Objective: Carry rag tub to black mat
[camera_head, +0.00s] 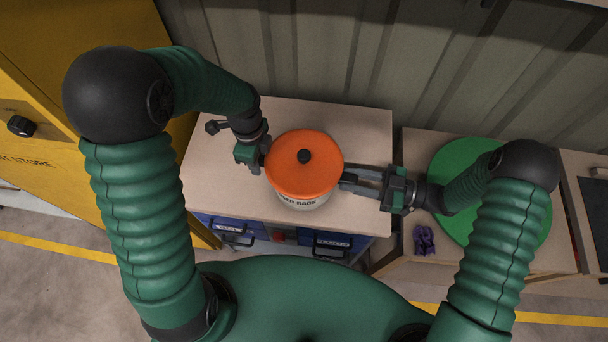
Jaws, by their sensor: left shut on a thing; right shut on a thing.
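The rag tub (298,203) is a pale round tub with dark lettering and an orange lid (303,150) with a black knob. It is over the light wooden bench top; I cannot tell whether it touches the surface. My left gripper (262,158) is shut on the tub's left side. My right gripper (347,181) is shut on its right side. The lid hides most of the tub and part of the fingertips. No black mat shows clearly; a dark panel (597,215) is partly in view at the far right edge.
A green round mat (446,172) lies on the bench to the right, partly behind my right arm, with a purple object (424,240) near it. A yellow cabinet (50,170) stands at left. A ribbed wall (330,60) closes the back. Blue drawers (333,240) are under the bench.

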